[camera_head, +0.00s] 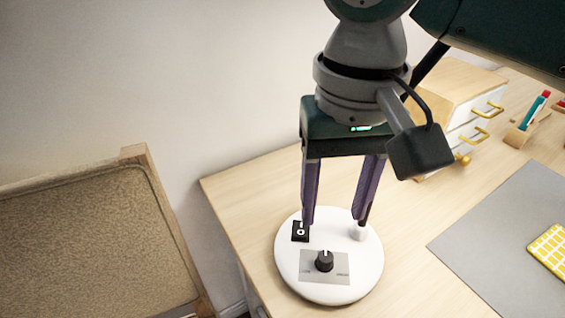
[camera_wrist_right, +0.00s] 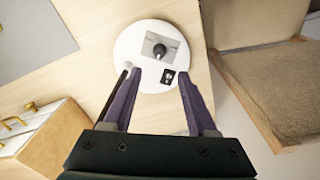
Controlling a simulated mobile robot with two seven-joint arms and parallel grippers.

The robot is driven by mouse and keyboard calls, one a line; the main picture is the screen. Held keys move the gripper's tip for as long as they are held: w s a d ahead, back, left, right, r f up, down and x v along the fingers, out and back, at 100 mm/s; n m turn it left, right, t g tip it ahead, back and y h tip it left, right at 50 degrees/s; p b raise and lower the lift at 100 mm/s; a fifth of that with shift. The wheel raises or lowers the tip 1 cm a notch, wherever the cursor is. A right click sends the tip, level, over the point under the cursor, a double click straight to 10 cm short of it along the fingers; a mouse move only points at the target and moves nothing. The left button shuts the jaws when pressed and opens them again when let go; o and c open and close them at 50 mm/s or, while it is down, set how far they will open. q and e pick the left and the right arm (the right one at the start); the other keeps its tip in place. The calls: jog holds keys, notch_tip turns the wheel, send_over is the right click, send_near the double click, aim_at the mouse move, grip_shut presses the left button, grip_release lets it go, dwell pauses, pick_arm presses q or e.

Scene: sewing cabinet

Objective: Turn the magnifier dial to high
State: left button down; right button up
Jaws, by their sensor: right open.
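The magnifier base (camera_head: 330,292) is a round white disc on the wooden table. It also shows in the right wrist view (camera_wrist_right: 125,48). A small black dial (camera_head: 324,262) with a pointer mark sits on a grey plate near its front; the dial also shows in the right wrist view (camera_wrist_right: 159,50). The plate's printed labels are too small to read. A black rocker switch (camera_head: 300,231) sits behind the dial at left. My right gripper (camera_head: 333,222) is open above the back of the base, its purple fingers apart and not around the dial. My left gripper is not in view.
A thin dark stem rises from a white socket (camera_head: 360,232) on the base, close to one finger. A drawer box (camera_head: 455,110) stands at the back right. A grey mat (camera_head: 490,240) with a yellow object (camera_head: 552,248) lies right. A brown padded panel (camera_head: 90,240) is at left.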

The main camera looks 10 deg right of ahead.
aim_at(326, 256)
notch_tip(326, 256, down, 10)
jog(key=b, duration=0.2)
jog(key=shift+s+r+b, duration=0.15)
jog(key=shift+b, duration=0.25)
grip_shut()
